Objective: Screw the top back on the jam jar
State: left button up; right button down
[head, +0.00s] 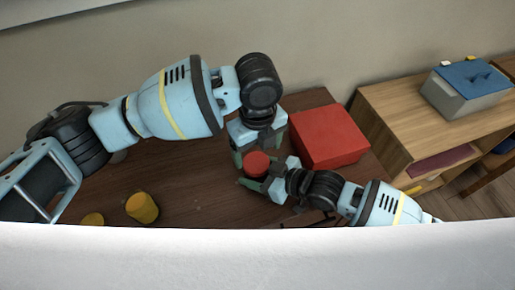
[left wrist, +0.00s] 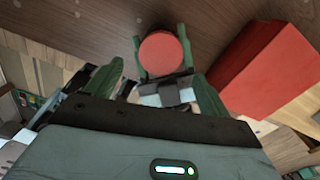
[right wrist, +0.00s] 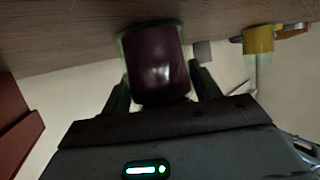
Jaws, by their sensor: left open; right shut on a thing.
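The jam jar (right wrist: 157,65), a glass jar with dark purple contents, stands at the table's middle. My right gripper (head: 258,176) is shut on its sides. A round red top (head: 257,160) covers its upper end in the head view and faces the camera in the left wrist view (left wrist: 165,53). I cannot tell whether this is a seated lid. My left gripper (left wrist: 150,85) is open and empty, with its fingers spread, close to the jar but apart from the red top. The right wrist view does not show the lid edge.
A red box (head: 327,135) stands right of the jar. A yellow cylinder (head: 142,208) and a yellow round piece (head: 92,219) lie at the front left. A wooden cabinet (head: 420,130) bears a grey box with a blue lid (head: 468,88). The table's left middle is clear.

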pick_arm(q)
jog(key=shift+c, duration=0.8)
jog(key=n, duration=0.2)
jog(key=shift+r+n, duration=0.1)
jog(key=shift+n, duration=0.3)
jog(key=n, duration=0.6)
jog(key=shift+w+r, duration=0.1)
jog(key=shift+r, duration=0.25)
jog(key=n, duration=0.3)
jog(key=shift+r, duration=0.15)
jog(key=n, duration=0.4)
jog(key=shift+r+n, duration=0.2)
jog(key=shift+n, duration=0.2)
jog(key=n, duration=0.4)
jog(key=shift+r+n, duration=0.2)
jog(key=shift+n, duration=0.1)
jog(key=n, duration=0.3)
jog(key=shift+w+r, duration=0.1)
jog(key=shift+r, duration=0.1)
jog(key=n, duration=0.4)
jog(key=shift+a+r+n, duration=0.1)
jog(key=shift+r+n, duration=0.1)
jog(key=shift+n, duration=0.2)
jog(key=n, duration=0.4)
jog(key=shift+r, duration=0.15)
